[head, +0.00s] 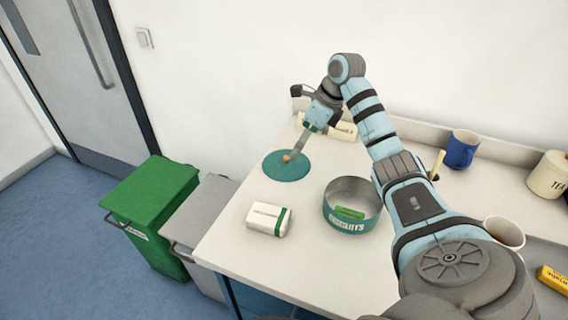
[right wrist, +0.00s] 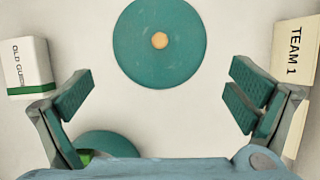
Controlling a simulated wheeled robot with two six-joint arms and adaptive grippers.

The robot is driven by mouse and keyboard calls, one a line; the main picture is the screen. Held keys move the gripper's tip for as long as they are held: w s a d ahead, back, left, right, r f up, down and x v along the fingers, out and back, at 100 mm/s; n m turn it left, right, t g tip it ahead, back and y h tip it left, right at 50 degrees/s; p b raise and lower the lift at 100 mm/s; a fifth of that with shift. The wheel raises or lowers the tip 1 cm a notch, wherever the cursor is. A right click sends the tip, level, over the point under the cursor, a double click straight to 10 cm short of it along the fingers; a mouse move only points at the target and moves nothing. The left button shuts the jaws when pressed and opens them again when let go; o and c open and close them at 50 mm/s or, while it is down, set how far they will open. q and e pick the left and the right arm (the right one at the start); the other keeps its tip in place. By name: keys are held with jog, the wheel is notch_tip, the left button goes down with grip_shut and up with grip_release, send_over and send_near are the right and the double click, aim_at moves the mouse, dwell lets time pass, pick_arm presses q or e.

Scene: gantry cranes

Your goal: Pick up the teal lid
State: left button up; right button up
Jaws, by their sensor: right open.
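The teal lid (head: 284,172) is a flat round disc with a small tan knob, lying on the white counter near its far left corner. It also shows in the right wrist view (right wrist: 135,55), ahead of the fingers at the top middle. My right gripper (head: 296,148) reaches down over the lid in the head view. In the right wrist view my right gripper (right wrist: 162,95) is open, its teal-padded fingers wide apart with nothing between them; the knob lies beyond the fingertips. Whether a finger touches the lid cannot be told. My left gripper is not in view.
A teal tin (head: 345,222) with a green item inside stands right of a white-and-green box (head: 268,219). A cream box (head: 342,130) lies by the wall behind the gripper. A blue mug (head: 460,151) stands at the right. Green (head: 150,205) and grey bins stand left of the counter.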

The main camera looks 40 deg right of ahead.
aim_at(289, 158)
jog(key=x, duration=0.8)
jog(key=shift+w+a+r, duration=0.15)
jog(key=shift+w, duration=0.2)
jog(key=shift+s+r, duration=0.1)
jog(key=shift+s, duration=0.05)
